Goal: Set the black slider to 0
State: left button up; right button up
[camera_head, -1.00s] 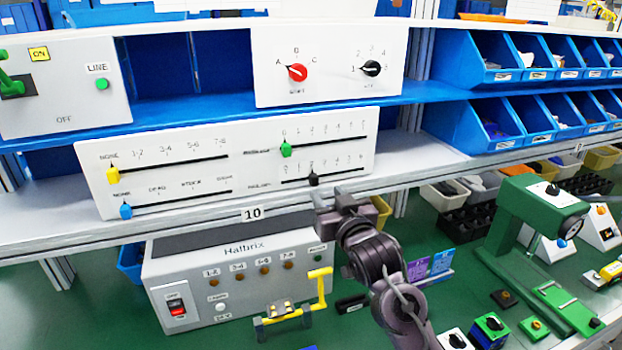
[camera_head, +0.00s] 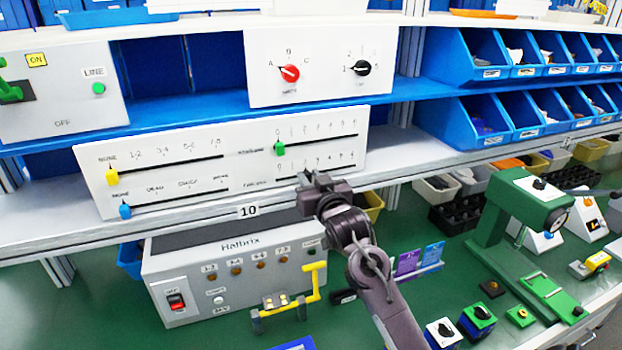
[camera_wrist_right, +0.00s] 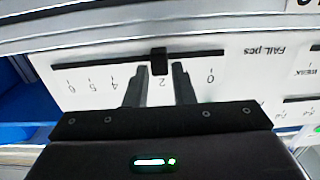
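The black slider (camera_wrist_right: 158,62) sits in the lower right slot of the white slider panel (camera_head: 232,150). In the right wrist view the panel appears upside down, and the slider stands by the 2 mark, with the 0 mark (camera_wrist_right: 211,76) to its right. My right gripper (camera_wrist_right: 159,80) is open, its two fingers apart, one on each side of the slider with a gap showing. In the head view my right gripper (camera_head: 309,182) is at the panel's lower right and hides the slider. My left gripper is not in view.
A green slider (camera_head: 279,148) sits in the slot above. Yellow (camera_head: 112,177) and blue (camera_head: 125,211) sliders are at the panel's left.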

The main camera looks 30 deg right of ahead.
aim_at(278, 175)
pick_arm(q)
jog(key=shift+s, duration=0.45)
pick_arm(e)
grip_shut()
jog(key=a, duration=0.2)
jog(key=w+a, duration=0.1)
jog(key=a, duration=0.3)
jog(key=shift+w+a, duration=0.25)
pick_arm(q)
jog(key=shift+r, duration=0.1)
pick_arm(e)
jog(key=shift+d, duration=0.1)
grip_release()
jog(key=o, duration=0.4)
jog(key=shift+a, duration=0.2)
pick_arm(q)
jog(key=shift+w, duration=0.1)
pick_arm(e)
jog(key=shift+d, duration=0.1)
